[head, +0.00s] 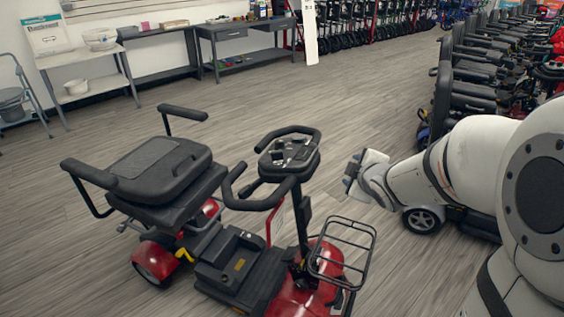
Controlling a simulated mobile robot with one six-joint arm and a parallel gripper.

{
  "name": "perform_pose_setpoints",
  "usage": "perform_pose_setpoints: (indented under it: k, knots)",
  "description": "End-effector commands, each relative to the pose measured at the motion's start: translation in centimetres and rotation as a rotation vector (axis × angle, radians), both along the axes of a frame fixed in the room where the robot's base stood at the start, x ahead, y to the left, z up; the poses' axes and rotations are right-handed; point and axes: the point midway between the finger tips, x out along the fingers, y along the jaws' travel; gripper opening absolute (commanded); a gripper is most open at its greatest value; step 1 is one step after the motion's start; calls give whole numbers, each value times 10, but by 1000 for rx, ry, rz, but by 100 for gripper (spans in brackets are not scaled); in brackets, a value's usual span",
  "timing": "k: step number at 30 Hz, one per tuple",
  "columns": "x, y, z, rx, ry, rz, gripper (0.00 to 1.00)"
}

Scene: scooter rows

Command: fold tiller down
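A red and black mobility scooter (235,255) stands on the floor in the head view, its front toward the lower right. Its tiller (302,215) stands nearly upright, with a black control head (289,154) and loop handlebars on top. The black seat (160,165) has its backrest folded down flat. A wire basket (343,246) sits at the front of the tiller. My gripper (351,174) is to the right of the control head, apart from it in the picture. Its fingers are small and seen from the side, so their opening is unclear.
A row of parked scooters (480,75) stands at the right, close behind my arm. Tables (245,45) and a shelf with white bowls (85,60) line the back left. Several walkers (370,20) stand along the back. The floor (320,100) behind the scooter is clear.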

Motion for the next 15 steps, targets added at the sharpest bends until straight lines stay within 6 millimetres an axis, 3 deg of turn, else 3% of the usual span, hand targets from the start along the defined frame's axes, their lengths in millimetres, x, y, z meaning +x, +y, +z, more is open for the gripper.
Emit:
perform_pose_setpoints:
  k: [1, 6, 15]
  knots:
    - [11, 12, -21, -34, -50, 102, 49]
    - [27, 63, -51, -113, -274, 474, 49]
    - [2, 120, -87, -79, -606, 909, 49]
